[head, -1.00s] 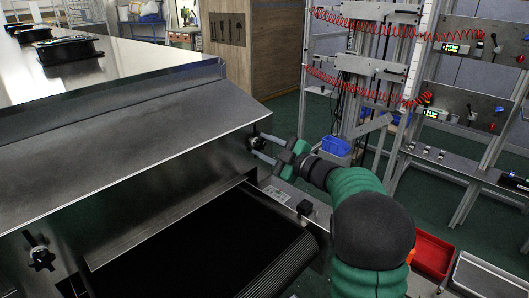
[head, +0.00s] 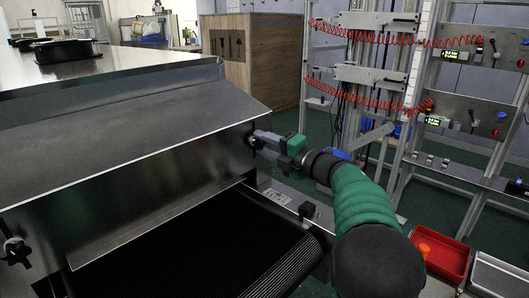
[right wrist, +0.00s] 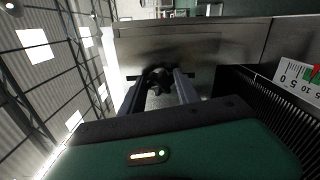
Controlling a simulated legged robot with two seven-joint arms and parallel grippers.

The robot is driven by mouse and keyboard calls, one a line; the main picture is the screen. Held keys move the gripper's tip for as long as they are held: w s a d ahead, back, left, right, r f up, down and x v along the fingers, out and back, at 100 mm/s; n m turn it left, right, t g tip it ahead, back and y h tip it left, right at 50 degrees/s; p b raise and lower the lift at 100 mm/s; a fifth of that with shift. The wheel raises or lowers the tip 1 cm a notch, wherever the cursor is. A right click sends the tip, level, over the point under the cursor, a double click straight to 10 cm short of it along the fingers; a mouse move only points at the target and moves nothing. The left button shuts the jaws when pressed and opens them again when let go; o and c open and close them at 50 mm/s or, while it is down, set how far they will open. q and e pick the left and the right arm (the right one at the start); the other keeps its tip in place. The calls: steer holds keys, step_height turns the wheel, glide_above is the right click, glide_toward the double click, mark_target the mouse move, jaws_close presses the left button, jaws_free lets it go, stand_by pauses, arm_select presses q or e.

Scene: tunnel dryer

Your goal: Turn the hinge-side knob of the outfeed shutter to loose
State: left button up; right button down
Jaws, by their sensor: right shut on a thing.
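The outfeed shutter is the sloping steel panel (head: 150,215) over the black conveyor belt (head: 215,255). A dark knob (head: 252,141) sits at its right end and also shows in the right wrist view (right wrist: 158,79). My right gripper (head: 260,141) is shut on this knob, with one finger on each side of it (right wrist: 158,90). The fingers hide part of the knob in the head view. A second, star-shaped dark knob (head: 15,251) is at the shutter's left end. I cannot read either knob's setting. My left gripper is out of view.
The steel hood (head: 130,115) overhangs the shutter. A small dark block (head: 306,210) stands on the conveyor's side rail, right of the belt. A red bin (head: 440,258) is at lower right. Frames with red coiled hoses (head: 370,85) stand behind my right arm.

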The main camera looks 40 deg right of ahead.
steer(key=shift+a+f+n+b, duration=0.15)
steer(key=shift+f+n+b, duration=0.3)
steer(key=shift+n, duration=0.35)
steer(key=shift+r, duration=0.1)
steer(key=c, duration=1)
jaws_free()
steer(key=shift+o, duration=0.6)
steer(key=shift+r, duration=0.1)
steer(key=shift+r, duration=0.1)
steer(key=s+d+p, duration=0.1)
steer(key=s+p, duration=0.2)
steer(key=s, duration=1.3)
steer(key=shift+s+d, duration=0.35)
steer(key=shift+s, duration=0.05)
